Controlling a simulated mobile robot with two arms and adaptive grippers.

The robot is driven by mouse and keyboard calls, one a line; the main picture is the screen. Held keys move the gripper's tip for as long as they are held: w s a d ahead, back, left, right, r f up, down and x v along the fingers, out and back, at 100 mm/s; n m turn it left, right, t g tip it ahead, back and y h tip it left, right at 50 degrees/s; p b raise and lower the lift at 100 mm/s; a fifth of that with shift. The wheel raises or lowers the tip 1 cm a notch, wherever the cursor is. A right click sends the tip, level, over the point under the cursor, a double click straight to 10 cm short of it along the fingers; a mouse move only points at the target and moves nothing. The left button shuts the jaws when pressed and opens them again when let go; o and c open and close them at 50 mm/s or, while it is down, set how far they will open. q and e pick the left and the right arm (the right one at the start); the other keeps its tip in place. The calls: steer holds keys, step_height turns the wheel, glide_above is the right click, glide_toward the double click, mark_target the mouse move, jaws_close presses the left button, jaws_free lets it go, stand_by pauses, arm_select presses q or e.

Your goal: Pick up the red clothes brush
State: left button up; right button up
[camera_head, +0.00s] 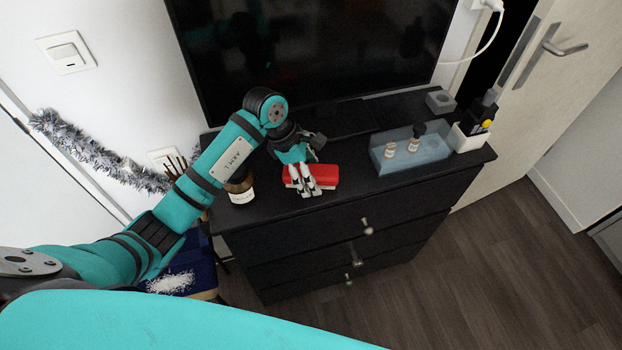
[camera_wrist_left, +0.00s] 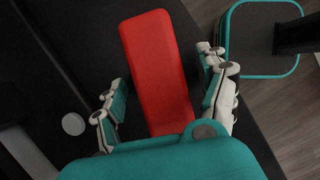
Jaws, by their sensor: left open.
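The red clothes brush (camera_head: 322,175) lies on top of the black dresser (camera_head: 349,194), below the TV. My left gripper (camera_head: 308,191) is over it in the head view and hides part of it. In the left wrist view the red brush (camera_wrist_left: 156,65) lies lengthwise between the two fingers of my left gripper (camera_wrist_left: 165,95). The fingers are spread, one on each side, with gaps between them and the brush. The brush's near end is hidden behind the gripper body. My right gripper is not in view.
A blue-grey tray (camera_head: 411,150) with small bottles is to the right, beside a white holder (camera_head: 466,138). The TV (camera_head: 311,50) stands behind. Dresser top between brush and tray is clear.

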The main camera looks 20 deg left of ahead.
mark_target(311, 170)
arm_select(q)
steer(key=shift+f, duration=0.15)
steer(key=c, duration=1.3)
step_height(311, 170, up, 10)
steer(key=shift+d+r+b, duration=0.1)
steer(key=shift+b, duration=0.9)
steer(key=o, duration=0.5)
steer(key=c, duration=0.3)
steer(key=shift+f, duration=0.2)
